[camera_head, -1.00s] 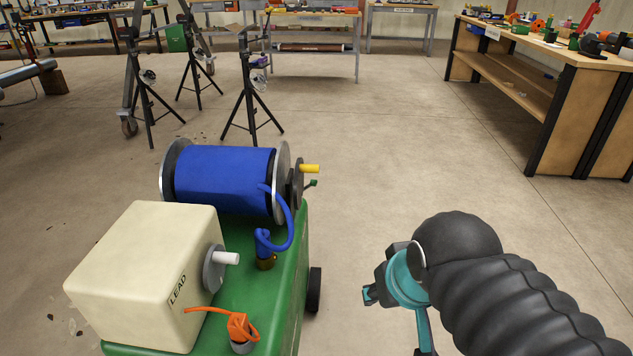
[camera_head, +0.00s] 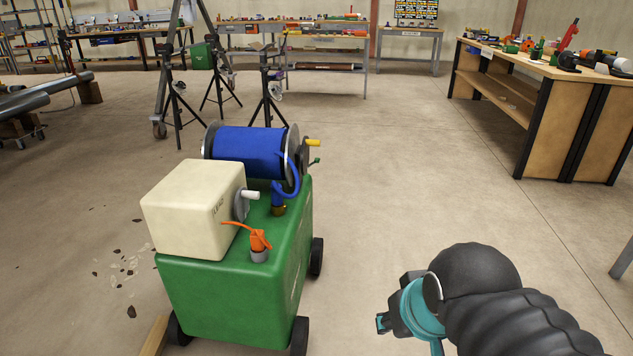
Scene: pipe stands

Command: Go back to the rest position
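My arm shows at the lower right as a black ribbed sleeve with a teal joint ring. Its end, with my gripper, is not clearly visible, and no fingertips show. No held object can be seen. A green wheeled cart (camera_head: 225,295) stands left of the arm, apart from it. It carries a cream box (camera_head: 190,215) with dark lettering, a blue reel (camera_head: 248,152) with a yellow handle, and an orange-capped fitting (camera_head: 259,245). Several black tripod pipe stands (camera_head: 270,105) stand on the floor behind the cart.
A wooden workbench (camera_head: 560,110) with tools stands at the right. Shelving tables (camera_head: 320,55) line the back. Pipes (camera_head: 45,95) lie at the far left. Dark debris (camera_head: 131,311) is scattered on the floor left of the cart. Open concrete floor lies between cart and workbench.

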